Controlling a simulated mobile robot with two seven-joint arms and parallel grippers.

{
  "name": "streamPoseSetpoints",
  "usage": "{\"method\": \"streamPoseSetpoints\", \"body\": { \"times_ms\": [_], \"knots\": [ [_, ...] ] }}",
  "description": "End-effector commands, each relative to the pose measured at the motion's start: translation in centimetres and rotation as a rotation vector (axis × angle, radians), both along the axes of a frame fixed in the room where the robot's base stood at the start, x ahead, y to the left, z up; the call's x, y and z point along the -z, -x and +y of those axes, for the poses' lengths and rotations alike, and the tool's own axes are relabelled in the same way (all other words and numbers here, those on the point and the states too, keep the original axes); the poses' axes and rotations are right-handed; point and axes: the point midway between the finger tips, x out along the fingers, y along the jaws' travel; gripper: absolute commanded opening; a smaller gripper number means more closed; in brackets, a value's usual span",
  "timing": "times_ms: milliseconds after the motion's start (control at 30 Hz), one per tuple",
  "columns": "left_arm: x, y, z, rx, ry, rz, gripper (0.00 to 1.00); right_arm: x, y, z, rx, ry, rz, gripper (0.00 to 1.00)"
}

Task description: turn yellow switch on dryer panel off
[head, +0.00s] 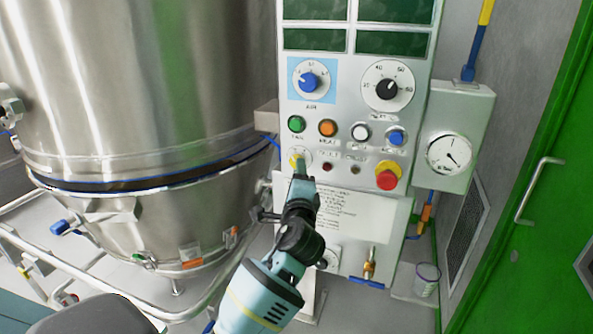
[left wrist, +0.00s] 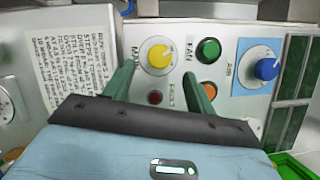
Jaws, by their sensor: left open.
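The dryer panel (head: 340,140) stands upright with a yellow switch (head: 296,160) low on its left side. In the left wrist view the yellow switch (left wrist: 159,56) is a round knob on a pale dial plate; I cannot tell which way it points. My left gripper (head: 299,172) reaches up from below and partly covers the dial in the head view. Its green fingers (left wrist: 159,66) are open, one on each side of the yellow switch as seen from the wrist. I cannot tell whether they touch it. My right gripper is in neither view.
Near the switch are a green button (head: 296,124), an orange button (head: 327,128), a small red lamp (left wrist: 155,97) and a red emergency button (head: 387,175). A blue knob (head: 309,82) sits above. A large steel vessel (head: 130,90) stands left; a gauge box (head: 455,140) is right.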

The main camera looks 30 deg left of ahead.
Motion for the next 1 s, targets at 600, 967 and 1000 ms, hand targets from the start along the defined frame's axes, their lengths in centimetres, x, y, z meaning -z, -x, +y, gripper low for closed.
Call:
{"method": "streamPoseSetpoints", "body": {
  "times_ms": [600,967,1000],
  "knots": [
    [0.2,1.7,-1.2,0.0,0.001,0.001,0.56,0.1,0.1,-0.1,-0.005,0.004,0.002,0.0],
    [4.5,2.5,-2.1,0.063,0.084,0.035,0.56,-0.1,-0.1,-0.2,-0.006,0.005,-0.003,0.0],
    [6.3,3.0,-2.6,0.09,0.127,0.049,0.56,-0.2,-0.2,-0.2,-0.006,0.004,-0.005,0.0]
  ]
}}
